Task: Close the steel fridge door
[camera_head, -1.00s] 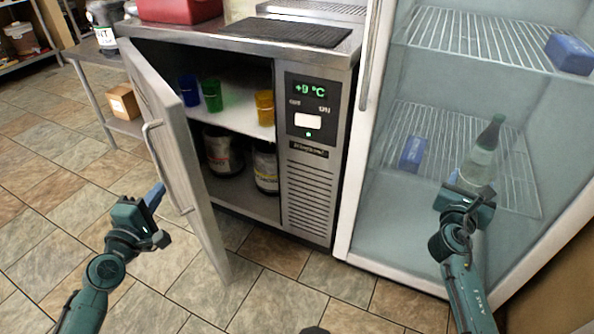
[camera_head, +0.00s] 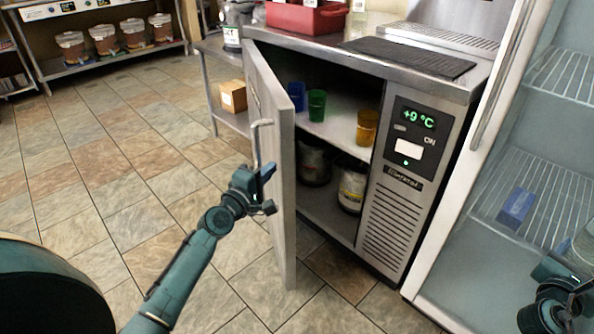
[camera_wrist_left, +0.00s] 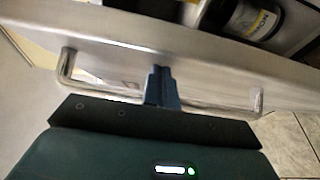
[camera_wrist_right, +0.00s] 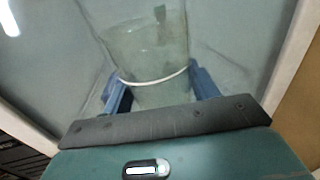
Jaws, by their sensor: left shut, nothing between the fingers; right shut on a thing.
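The steel fridge door (camera_head: 283,190) stands open, swung out from the low steel fridge on its left side. Its bar handle (camera_head: 257,150) is on the outer face; the handle also shows in the left wrist view (camera_wrist_left: 215,107). My left gripper (camera_head: 266,172) is at the handle, in front of the door's outer face. In the left wrist view its blue fingers (camera_wrist_left: 162,86) are shut with nothing between them, close to the bar; contact is unclear.
Inside the fridge are blue, green and amber cups (camera_head: 367,127) and dark tubs (camera_head: 351,186). A tall glass-fronted cabinet (camera_head: 455,235) stands to the right. A table with a cardboard box (camera_head: 233,96) is beyond the door. Tiled floor at left is clear.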

